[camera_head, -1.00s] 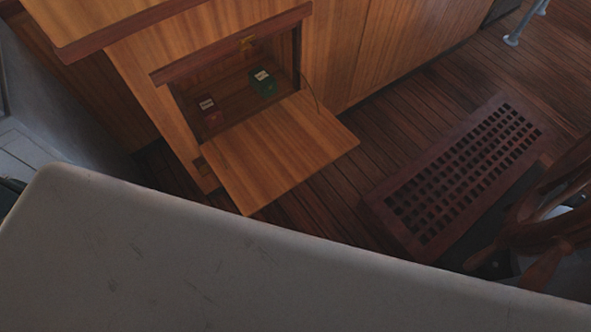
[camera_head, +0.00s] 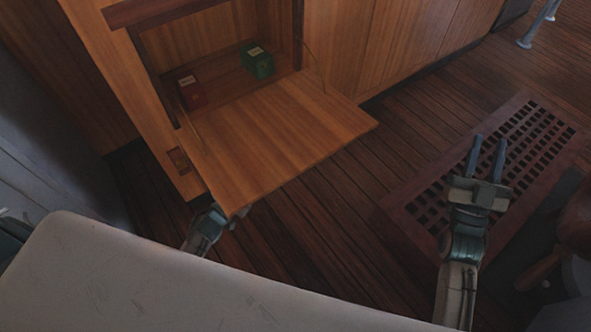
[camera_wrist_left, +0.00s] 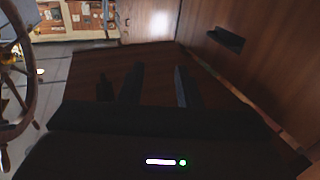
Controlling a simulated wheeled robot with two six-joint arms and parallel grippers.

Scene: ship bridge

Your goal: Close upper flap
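The upper flap (camera_head: 285,140) is a wooden panel hinged at its lower edge. It hangs open, roughly level, in front of a cabinet compartment (camera_head: 215,85). My left arm comes up at the flap's near left corner, and the flap hides its gripper in the head view. In the left wrist view my left gripper (camera_wrist_left: 157,85) shows two fingers apart with nothing between them. I cannot tell whether it touches the flap. My right gripper (camera_head: 488,158) is open and empty, to the right of the flap and over the floor grating.
A red box (camera_head: 189,91) and a green box (camera_head: 258,62) stand inside the compartment. A pale grey surface (camera_head: 150,275) fills the near foreground. A wooden grating (camera_head: 540,135) lies on the right. A ship's wheel (camera_wrist_left: 18,75) shows at left in the left wrist view.

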